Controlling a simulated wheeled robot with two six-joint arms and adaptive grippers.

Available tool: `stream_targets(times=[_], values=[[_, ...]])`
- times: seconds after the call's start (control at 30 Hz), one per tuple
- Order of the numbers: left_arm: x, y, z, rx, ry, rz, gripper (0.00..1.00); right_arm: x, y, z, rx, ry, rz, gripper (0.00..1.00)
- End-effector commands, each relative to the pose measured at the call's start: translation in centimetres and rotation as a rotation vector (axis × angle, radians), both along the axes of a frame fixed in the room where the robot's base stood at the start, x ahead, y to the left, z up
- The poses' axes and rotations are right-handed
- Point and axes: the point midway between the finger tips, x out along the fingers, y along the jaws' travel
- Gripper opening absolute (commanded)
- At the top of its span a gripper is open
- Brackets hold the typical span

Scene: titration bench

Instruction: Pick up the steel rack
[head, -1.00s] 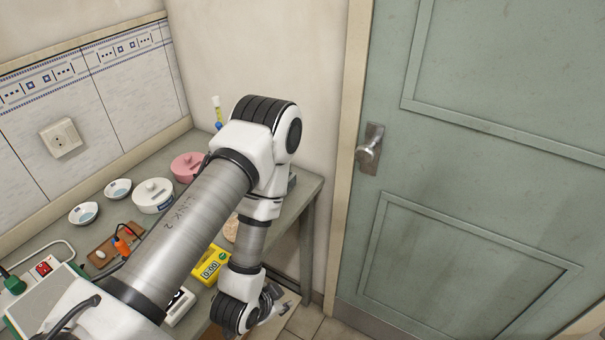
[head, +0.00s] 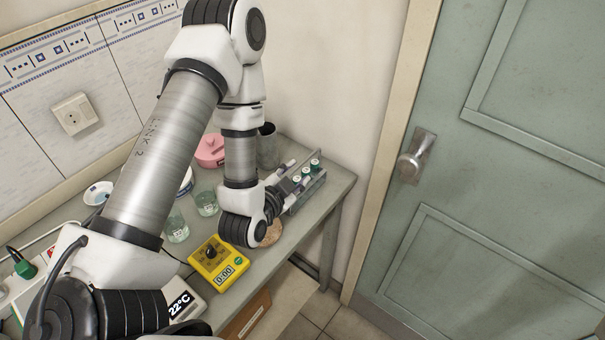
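My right gripper is not in view.
A grey cylinder (head: 267,146) and a pink lidded pot (head: 210,150) stand behind my arm. A yellow timer (head: 217,263), glass beakers (head: 206,203) and a round cork-coloured pad (head: 270,234) are close by. The bench edge is right of the rack, before the green door (head: 500,190).

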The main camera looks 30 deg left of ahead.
Motion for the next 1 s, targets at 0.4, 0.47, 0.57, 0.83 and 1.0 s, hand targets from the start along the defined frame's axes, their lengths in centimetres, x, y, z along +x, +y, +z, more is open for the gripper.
stream_targets(times=[0.4,0.47,0.57,0.83,1.0], values=[[4.1,1.5,-1.0,-0.001,-0.001,0.001,0.38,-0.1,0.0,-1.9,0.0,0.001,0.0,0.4],[5.1,1.8,-1.5,0.001,-0.001,0.0,0.38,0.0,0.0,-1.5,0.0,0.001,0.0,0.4],[6.4,1.9,-2.1,0.001,0.0,-0.002,0.38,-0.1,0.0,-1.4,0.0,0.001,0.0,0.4],[6.6,1.9,-2.4,-0.001,0.0,0.0,0.24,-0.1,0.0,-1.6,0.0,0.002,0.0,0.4],[6.6,1.9,-2.4,-0.001,0.0,0.0,0.0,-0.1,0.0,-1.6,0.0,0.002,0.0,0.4]])
